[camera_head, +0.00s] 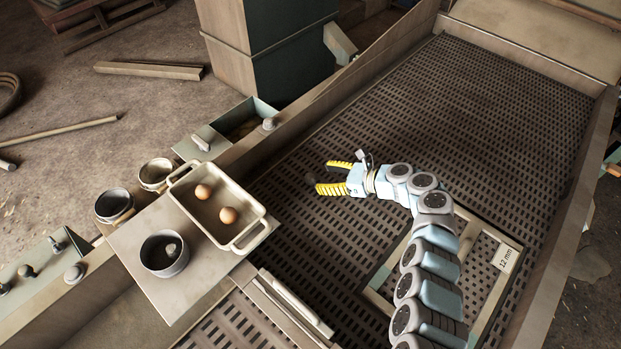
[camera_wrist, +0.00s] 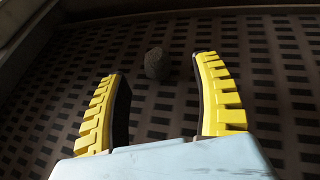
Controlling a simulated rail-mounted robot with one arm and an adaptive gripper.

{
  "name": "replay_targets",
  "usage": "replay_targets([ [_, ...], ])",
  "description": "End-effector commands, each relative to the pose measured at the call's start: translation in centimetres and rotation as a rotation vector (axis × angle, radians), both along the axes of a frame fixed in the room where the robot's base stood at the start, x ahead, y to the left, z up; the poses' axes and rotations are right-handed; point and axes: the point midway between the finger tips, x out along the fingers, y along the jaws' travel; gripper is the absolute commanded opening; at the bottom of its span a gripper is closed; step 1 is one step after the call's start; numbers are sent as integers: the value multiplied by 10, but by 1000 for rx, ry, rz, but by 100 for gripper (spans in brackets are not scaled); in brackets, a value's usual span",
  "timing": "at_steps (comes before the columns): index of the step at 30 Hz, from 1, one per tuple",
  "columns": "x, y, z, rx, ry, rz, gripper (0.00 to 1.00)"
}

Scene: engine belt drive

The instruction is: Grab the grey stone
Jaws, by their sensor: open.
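The grey stone (camera_wrist: 155,63) is a small, round, rough lump resting on the dark slotted deck. A small dark lump (camera_head: 311,180) just past the fingertips in the head view appears to be the same stone. My gripper (camera_head: 322,175) is open and empty, low over the deck and pointing left. In the wrist view the space between its fingers is clear.
A tray (camera_head: 255,232) with two brown egg-like objects and a dark pot (camera_head: 164,254) with a small grey lump inside stand on a plate at left. The deck's raised side wall (camera_head: 300,112) lies beyond the stone.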

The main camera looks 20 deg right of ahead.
Motion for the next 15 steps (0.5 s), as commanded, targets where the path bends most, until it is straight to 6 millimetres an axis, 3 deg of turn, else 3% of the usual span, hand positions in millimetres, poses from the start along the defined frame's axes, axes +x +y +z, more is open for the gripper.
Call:
replay_targets([
  [15,26,35,-22,-2,1,2,66],
])
